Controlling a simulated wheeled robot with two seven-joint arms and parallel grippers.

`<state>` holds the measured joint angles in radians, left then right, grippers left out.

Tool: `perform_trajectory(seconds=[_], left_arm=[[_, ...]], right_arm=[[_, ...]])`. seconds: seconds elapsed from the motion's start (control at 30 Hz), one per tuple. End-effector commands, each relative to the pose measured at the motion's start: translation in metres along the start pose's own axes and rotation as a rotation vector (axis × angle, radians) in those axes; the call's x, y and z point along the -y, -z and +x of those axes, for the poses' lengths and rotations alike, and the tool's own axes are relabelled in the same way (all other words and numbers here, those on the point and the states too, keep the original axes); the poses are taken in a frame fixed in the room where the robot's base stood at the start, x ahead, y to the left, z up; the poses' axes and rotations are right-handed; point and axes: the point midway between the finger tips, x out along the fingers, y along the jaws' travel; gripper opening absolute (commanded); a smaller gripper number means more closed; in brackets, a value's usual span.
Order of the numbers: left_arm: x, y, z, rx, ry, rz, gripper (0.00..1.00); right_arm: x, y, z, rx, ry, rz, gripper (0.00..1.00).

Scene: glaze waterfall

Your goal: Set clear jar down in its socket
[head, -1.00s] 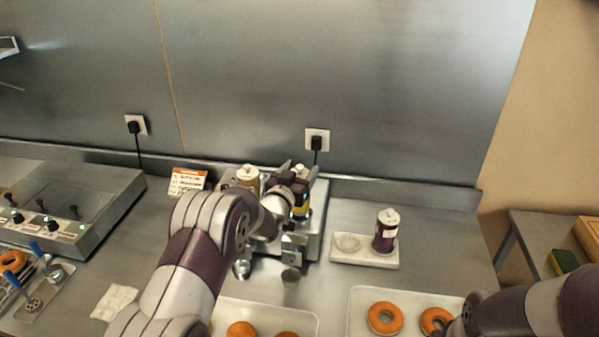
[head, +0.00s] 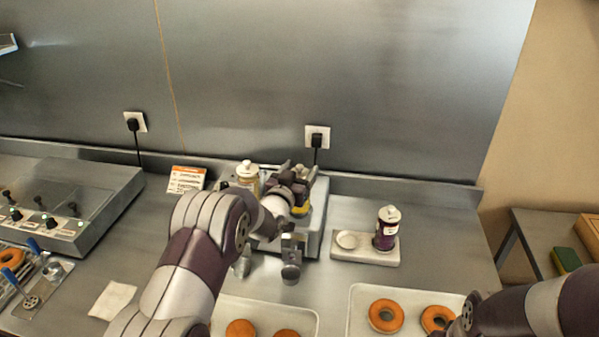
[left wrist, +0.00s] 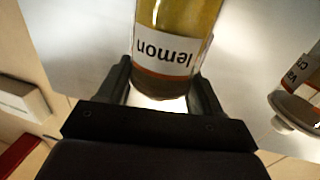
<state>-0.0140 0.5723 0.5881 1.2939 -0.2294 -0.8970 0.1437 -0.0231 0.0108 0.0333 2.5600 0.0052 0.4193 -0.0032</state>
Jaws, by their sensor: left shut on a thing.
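My left gripper (head: 298,182) is shut on a see-through jar with yellow contents (head: 303,209), at the machine in the middle of the counter. In the left wrist view the jar (left wrist: 168,62) has a white label reading "lemon" and sits between the two fingers (left wrist: 163,92). My fingers and wrist hide much of it in the head view. I cannot tell whether its end touches a socket. A second jar with a white cap (head: 248,176) stands just left of it; a labelled, capped jar (left wrist: 300,88) also shows at the right of the left wrist view.
A pale holder (head: 366,258) at right carries a purple jar (head: 386,230) and has an empty round recess on its left. Doughnut trays (head: 352,312) lie in front. A small sign (head: 187,179) stands behind left, and a control unit (head: 75,200) is further left.

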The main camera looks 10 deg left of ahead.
Motion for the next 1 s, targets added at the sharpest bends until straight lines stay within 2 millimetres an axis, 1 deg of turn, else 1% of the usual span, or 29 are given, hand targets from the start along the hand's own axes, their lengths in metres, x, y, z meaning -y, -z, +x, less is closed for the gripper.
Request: perform_trajectory(seconds=[0.17, 0.2, 0.23, 0.27, 0.53, 0.67, 0.77, 0.9, 1.0], left_arm=[[0.0, -0.001, 0.0, -0.004, 0.0, 0.0, 0.0], [0.0, 0.0, 0.0, -0.004, 0.0, 0.0, 0.78], [0.0, 0.0, 0.0, -0.004, 0.0, 0.0, 0.88], [0.0, 0.0, 0.0, -0.004, 0.0, 0.0, 0.95], [0.0, -0.003, -0.001, 0.003, 0.0, 0.0, 0.95], [0.0, -0.004, -0.012, 0.0, 0.0, 0.0, 0.95], [0.0, -0.005, -0.035, -0.001, 0.001, 0.0, 0.95], [0.0, -0.005, -0.074, -0.003, 0.001, 0.0, 0.95], [0.001, -0.004, -0.099, -0.003, 0.002, 0.0, 0.95]], right_arm=[[0.0, 0.0, 0.003, 0.0, 0.0, 0.0, 0.43], [0.0, 0.0, 0.002, 0.0, 0.0, 0.0, 0.43], [0.0, 0.0, 0.002, 0.0, 0.0, 0.0, 0.43], [0.0, 0.0, 0.002, 0.0, 0.0, 0.0, 0.43], [0.0, 0.0, 0.002, 0.0, 0.0, 0.0, 0.43], [0.0, -0.001, 0.009, 0.0, 0.0, 0.0, 0.43], [0.0, -0.002, 0.018, 0.0, 0.0, 0.0, 0.43], [0.0, -0.004, 0.031, 0.0, 0.0, 0.0, 0.43], [0.0, -0.004, 0.038, 0.0, 0.0, 0.0, 0.43]])
